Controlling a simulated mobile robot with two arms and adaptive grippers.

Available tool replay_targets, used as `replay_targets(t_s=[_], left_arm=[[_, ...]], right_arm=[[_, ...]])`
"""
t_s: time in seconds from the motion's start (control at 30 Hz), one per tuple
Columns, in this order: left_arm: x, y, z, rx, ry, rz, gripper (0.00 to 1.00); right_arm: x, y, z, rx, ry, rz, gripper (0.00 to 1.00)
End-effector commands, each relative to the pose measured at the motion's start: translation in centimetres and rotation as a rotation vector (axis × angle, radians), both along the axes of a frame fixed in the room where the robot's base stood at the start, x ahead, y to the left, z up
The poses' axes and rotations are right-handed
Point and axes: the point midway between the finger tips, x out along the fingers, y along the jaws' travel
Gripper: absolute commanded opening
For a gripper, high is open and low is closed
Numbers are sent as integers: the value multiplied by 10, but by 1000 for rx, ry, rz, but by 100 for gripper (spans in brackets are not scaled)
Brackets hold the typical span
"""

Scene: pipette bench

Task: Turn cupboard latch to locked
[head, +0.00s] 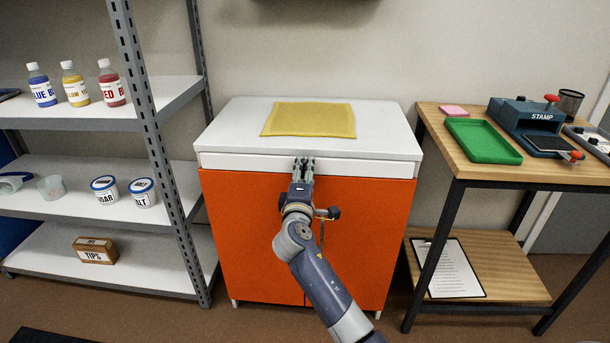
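The cupboard (245,235) has orange doors under a white top, and both doors look closed. A dark knob-like part (333,213) shows just right of my wrist, near the seam between the doors. It may be the latch, but my arm covers part of this area and its setting cannot be read. My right gripper (303,163) points at the white strip above the doors, near the middle of the cupboard front. Its fingers look close together, with nothing clearly held. I cannot tell whether it touches the front. My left gripper is out of view.
A yellow mat (310,119) lies on the cupboard top. A grey shelf rack (165,92) with bottles, tubs and a tips box stands close at left. A wooden table (470,170) with a green tray (483,141) and a stamp press (530,115) stands at right.

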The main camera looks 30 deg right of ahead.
Motion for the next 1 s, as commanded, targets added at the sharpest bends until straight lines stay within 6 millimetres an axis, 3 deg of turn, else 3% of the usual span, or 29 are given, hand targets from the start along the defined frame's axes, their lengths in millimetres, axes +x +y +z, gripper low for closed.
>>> replay_targets(t_s=[0.17, 0.6, 1.0], left_arm=[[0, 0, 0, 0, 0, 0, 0], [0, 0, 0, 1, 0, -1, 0], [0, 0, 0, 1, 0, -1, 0]], right_arm=[[-17, 13, -2, 2, 1, 3, 50], [-87, 59, -1, 2, 1, 1, 50], [-98, 66, 0, 1, 0, -1, 50]])
